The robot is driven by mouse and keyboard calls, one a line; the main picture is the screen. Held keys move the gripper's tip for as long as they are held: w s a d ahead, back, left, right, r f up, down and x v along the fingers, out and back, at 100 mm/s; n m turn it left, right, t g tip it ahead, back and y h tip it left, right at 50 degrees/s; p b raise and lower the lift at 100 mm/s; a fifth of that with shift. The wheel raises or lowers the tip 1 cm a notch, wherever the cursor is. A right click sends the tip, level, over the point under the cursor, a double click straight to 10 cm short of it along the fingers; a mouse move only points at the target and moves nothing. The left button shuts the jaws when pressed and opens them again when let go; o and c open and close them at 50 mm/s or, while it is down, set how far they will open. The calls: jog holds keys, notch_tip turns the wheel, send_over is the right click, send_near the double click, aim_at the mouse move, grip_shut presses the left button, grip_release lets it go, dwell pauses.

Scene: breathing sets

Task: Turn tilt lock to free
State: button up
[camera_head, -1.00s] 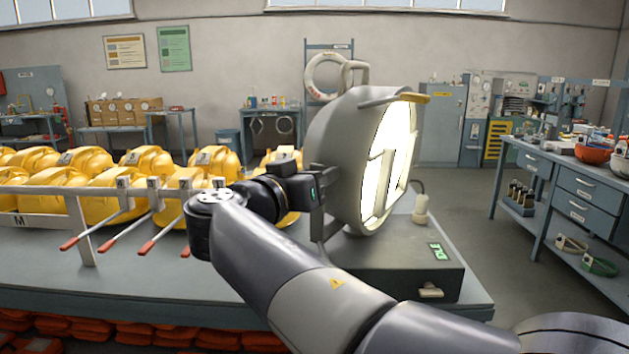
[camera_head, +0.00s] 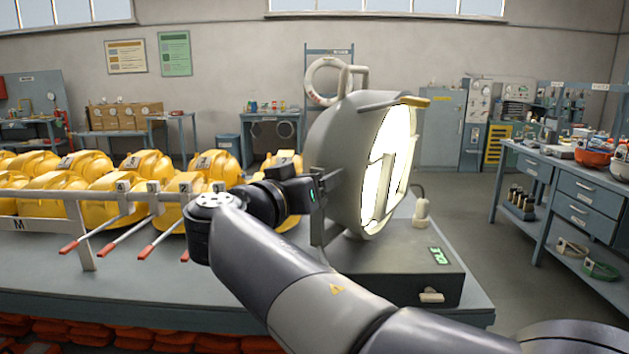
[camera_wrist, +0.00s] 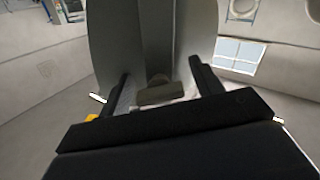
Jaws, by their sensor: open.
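A large round lamp (camera_head: 345,170) with a grey housing and a bright white face stands in a bracket on a dark base box (camera_head: 400,265). A bar with a yellow end (camera_head: 415,101) sits along its top rim. My gripper (camera_head: 316,190) is at the lamp's left side, its tips largely hidden in the head view. In the wrist view my gripper (camera_wrist: 160,92) is open, its two dark fingers on either side of a small beige-grey block (camera_wrist: 160,94) against the lamp's grey bracket. The block looks like the tilt lock knob; I cannot tell whether the fingers touch it.
Several yellow hard-shell cases (camera_head: 90,185) sit behind a grey rail (camera_head: 45,206) with red-tipped levers (camera_head: 148,250) on the left of the table. A green display (camera_head: 439,256) and a pale handle (camera_head: 431,297) are on the base box. A workbench (camera_head: 560,185) stands at right.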

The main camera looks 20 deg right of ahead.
jog(key=v, duration=1)
jog(key=shift+s+a+b, duration=0.2)
jog(key=shift+a+b, duration=0.05)
jog(key=shift+b, duration=0.2)
